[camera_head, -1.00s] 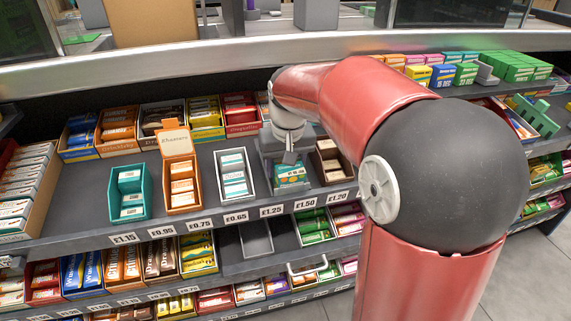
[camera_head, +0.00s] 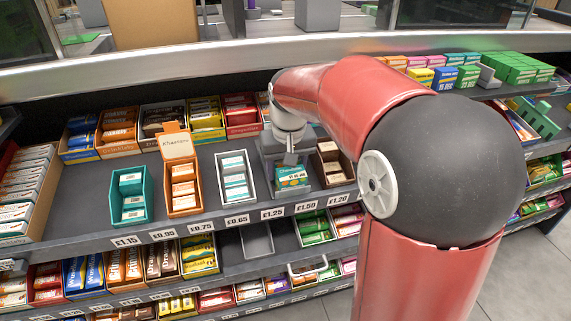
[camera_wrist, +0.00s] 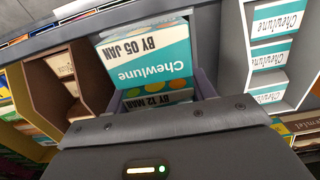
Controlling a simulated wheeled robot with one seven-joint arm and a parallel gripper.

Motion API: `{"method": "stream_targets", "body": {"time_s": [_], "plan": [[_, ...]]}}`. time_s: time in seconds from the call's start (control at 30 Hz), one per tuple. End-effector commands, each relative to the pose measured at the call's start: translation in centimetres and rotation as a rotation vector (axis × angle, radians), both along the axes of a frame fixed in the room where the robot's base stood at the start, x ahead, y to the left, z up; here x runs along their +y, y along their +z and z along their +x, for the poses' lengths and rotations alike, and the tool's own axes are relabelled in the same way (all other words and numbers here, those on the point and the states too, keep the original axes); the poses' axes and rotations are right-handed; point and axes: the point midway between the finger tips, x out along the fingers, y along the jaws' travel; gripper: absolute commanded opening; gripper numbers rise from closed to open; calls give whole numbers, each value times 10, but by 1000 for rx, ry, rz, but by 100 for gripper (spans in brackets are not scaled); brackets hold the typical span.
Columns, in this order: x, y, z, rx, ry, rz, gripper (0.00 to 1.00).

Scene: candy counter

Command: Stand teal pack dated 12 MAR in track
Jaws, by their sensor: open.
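In the wrist view a teal and white Chewlune pack marked BY 05 JAN (camera_wrist: 145,60) faces me, its print upside down. Below it in the picture shows part of another Chewlune pack marked BY 12 MAR (camera_wrist: 158,99), mostly hidden by the first pack and my gripper. In the head view a teal pack (camera_head: 291,177) sits at the shelf front, in a grey holder under my gripper (camera_head: 290,160). The grey holder looks like the track, but its inside is largely hidden. My gripper is open; its fingertips are hard to separate from the grey holder.
A white tray of teal and white packs (camera_head: 248,190) stands close left, and a brown box (camera_head: 317,160) close right. Further left are an orange display box (camera_head: 167,202) and a teal tray (camera_head: 113,213). Several candy boxes line the back. The shelf between trays is narrow.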

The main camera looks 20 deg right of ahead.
Motion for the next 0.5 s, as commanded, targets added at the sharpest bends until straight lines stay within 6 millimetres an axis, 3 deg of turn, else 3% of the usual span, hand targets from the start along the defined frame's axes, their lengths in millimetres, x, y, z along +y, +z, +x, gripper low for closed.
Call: {"method": "stream_targets", "body": {"time_s": [0.03,0.3,0.33,0.37,0.5], "plan": [[0,15,-3,-6,1,0,63],[1,40,-4,-20,1,0,63],[1,42,-4,-20,1,0,73],[1,44,-4,-20,1,0,76],[0,48,-6,-16,1,0,76]]}}
